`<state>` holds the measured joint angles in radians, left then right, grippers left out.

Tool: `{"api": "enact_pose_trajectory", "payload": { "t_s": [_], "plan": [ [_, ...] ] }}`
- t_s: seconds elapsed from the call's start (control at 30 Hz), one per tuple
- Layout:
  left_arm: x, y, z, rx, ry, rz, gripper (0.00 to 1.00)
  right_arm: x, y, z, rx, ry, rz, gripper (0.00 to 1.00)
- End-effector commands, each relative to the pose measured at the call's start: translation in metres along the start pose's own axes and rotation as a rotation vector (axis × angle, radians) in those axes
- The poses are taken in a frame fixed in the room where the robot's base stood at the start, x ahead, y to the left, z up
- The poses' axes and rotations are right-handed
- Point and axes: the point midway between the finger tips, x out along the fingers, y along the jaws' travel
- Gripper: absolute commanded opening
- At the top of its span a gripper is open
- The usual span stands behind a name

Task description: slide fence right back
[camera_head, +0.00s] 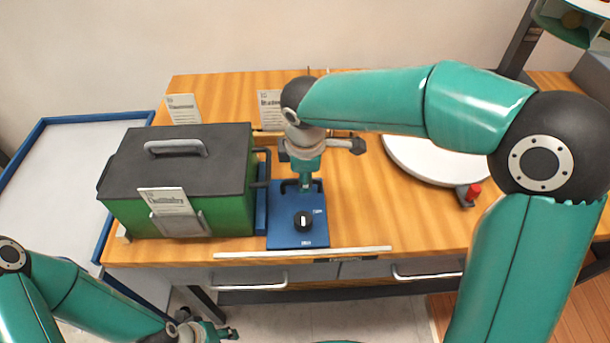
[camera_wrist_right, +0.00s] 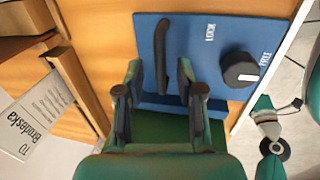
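A blue plate (camera_head: 290,239) with a black bar handle (camera_wrist_right: 161,62) and a black knob (camera_head: 303,221) lies at the table's front, right of the green box. In the right wrist view the knob (camera_wrist_right: 240,70) sits beside the words LOCK and FREE; its white mark points towards the FREE side. My right gripper (camera_wrist_right: 162,88) is over the plate, fingers apart, with the handle's near end between them; I cannot tell whether they touch it. It also shows in the head view (camera_head: 305,186). No part is labelled as the fence. My left gripper (camera_head: 217,332) is low at the front left, off the table.
A green box (camera_head: 180,180) with a dark lid stands close left of the plate. A wooden bar (camera_wrist_right: 77,90) runs behind it. A white round disc (camera_head: 430,160) and red button (camera_head: 474,190) are to the right. Drawers (camera_head: 420,268) line the front. A blue-edged white table (camera_head: 60,170) stands left.

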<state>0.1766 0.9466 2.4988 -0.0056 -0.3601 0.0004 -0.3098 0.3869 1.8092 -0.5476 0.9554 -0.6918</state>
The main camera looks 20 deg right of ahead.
Motion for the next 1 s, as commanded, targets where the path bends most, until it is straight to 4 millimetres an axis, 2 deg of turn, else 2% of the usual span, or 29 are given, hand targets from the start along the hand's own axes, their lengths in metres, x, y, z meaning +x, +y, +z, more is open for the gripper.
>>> {"api": "enact_pose_trajectory", "payload": {
  "t_s": [0.13, 0.4, 0.6, 0.63, 1.0],
  "plan": [
    [0.0003, -0.0001, 0.0, 0.0, 0.0, 0.0, 0.4, 0.0073, 0.0, -0.0001, 0.0, 0.001, 0.0, 0.37],
    [0.0003, -0.0001, 0.0, 0.0, 0.0, 0.0, 0.4, 0.008, 0.0001, -0.0002, -0.001, 0.001, 0.001, 0.36],
    [0.0003, -0.0001, 0.0, 0.0, 0.0, 0.0, 0.4, 0.0078, 0.0001, -0.0002, -0.001, 0.001, 0.001, 0.02],
    [0.0003, -0.0001, 0.0, 0.0, 0.0, 0.0, 0.4, 0.0078, 0.0001, -0.0002, -0.001, 0.001, 0.001, 0.0],
    [0.0001, 0.0, 0.0, 0.0, 0.0, 0.0, 0.4, 0.0074, 0.0003, -0.0001, -0.001, 0.001, 0.001, 0.0]
  ]
}}
